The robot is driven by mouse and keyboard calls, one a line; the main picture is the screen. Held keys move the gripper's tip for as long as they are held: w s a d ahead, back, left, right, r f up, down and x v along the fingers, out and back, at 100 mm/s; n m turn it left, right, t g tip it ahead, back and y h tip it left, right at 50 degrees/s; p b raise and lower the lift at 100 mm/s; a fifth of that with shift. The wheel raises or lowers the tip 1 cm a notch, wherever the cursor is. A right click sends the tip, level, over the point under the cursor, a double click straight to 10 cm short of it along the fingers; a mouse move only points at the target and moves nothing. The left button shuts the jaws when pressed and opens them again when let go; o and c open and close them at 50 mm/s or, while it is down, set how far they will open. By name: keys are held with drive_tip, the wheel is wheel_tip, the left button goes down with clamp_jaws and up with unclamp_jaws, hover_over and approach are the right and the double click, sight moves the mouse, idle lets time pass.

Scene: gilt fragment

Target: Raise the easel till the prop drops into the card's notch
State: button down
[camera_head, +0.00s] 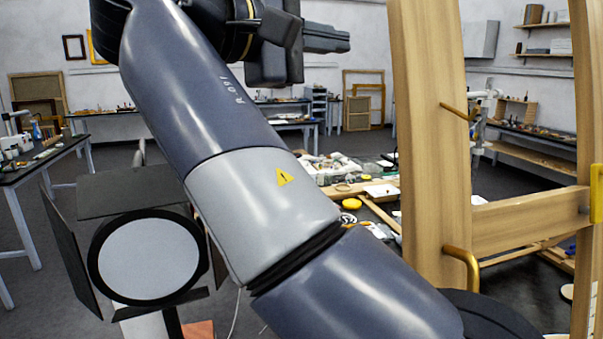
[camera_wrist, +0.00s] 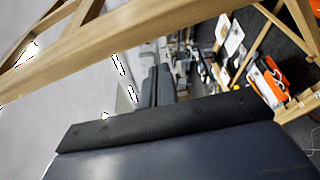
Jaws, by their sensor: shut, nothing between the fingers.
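A tall wooden frame, seemingly the easel (camera_head: 430,150), fills the right of the head view. It has two uprights and a crossbar (camera_head: 530,222). A brass hook (camera_head: 465,262) and a thin brass peg (camera_head: 455,110) stick out of the near upright. In the wrist view wooden beams (camera_wrist: 130,40) cross the upper left. My gripper (camera_head: 345,40) is at the top of the head view, left of the easel and apart from it in the picture. In the wrist view its dark fingers (camera_wrist: 156,88) are together and empty. I cannot make out the prop or the notched card.
My arm covers the middle of the head view. A round lamp with black flaps (camera_head: 150,258) stands at the lower left. A cluttered worktable (camera_head: 362,208) lies behind my arm, and a bench (camera_head: 50,155) stands at the left. Open floor (camera_head: 110,155) shows between them.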

drive_tip(key=x, duration=0.7)
drive_tip(key=shift+s+d, duration=0.2)
drive_tip(key=shift+d, duration=0.35)
drive_tip(key=shift+r, duration=0.1)
